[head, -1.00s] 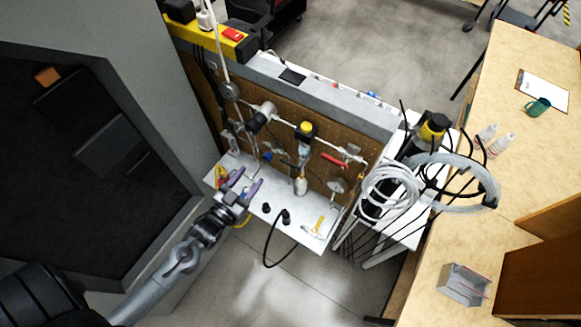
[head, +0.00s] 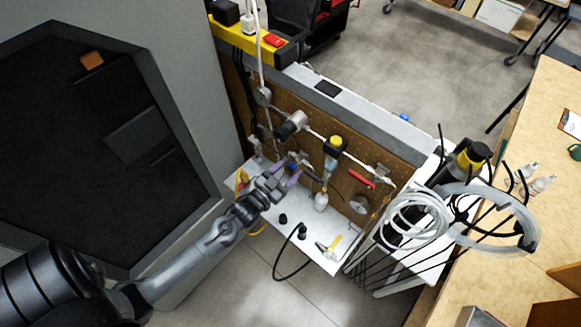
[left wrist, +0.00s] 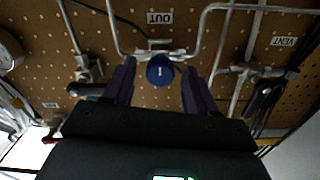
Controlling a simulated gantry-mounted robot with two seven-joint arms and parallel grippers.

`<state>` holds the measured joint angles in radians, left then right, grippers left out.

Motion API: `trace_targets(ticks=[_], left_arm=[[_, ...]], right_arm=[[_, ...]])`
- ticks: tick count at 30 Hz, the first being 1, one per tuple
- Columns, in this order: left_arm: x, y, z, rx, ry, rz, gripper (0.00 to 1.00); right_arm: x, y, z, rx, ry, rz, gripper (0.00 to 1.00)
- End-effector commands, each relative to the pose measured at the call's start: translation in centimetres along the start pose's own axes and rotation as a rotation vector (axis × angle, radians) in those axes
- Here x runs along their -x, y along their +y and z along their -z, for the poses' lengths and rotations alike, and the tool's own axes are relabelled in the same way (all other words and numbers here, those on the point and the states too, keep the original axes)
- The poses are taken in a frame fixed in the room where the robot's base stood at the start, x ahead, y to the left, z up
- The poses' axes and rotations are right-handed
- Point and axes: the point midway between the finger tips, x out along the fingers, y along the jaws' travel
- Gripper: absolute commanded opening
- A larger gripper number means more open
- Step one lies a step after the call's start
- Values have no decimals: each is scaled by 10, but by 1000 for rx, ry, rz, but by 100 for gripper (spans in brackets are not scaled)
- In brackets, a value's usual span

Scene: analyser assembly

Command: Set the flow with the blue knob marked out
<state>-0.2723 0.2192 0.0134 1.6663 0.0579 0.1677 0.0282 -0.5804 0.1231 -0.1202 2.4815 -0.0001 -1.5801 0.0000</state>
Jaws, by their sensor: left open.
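The blue knob (left wrist: 160,71) sits on the brown pegboard below a label that reads OUT (left wrist: 159,18), upside down in the left wrist view. In that view the knob appears between the two purple fingers of my left gripper (left wrist: 157,82), which are open with space on both sides. I cannot tell how far the fingertips are from the knob. In the head view my left gripper (head: 287,176) points at the board, and the blue knob (head: 292,167) shows just beyond it. My right gripper is not in view.
A VENT label (left wrist: 284,42) and another valve sit beside the knob. Coiled hoses (head: 418,222) hang at the right. A red-handled valve (head: 361,179) is on the board.

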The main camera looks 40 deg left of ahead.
Motion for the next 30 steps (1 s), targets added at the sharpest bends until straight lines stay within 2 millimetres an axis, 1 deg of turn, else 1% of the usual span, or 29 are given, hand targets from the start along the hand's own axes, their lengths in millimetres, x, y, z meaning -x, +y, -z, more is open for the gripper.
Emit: trace_targets(ticks=[3,6,14,15,23,24,26,30], left_arm=[[-9,0,0,0,0,0,57],[-12,0,0,0,0,0,57],[-13,0,0,0,0,0,57],[-13,0,0,0,0,0,55],[-13,0,0,1,0,0,15],[-13,0,0,1,0,0,9],[-13,0,0,1,0,0,1],[-13,0,0,5,0,0,1]], right_arm=[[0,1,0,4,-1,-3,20],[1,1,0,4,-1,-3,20],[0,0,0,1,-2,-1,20],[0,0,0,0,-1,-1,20],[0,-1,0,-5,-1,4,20],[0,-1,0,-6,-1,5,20],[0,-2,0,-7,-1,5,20],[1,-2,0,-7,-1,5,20]])
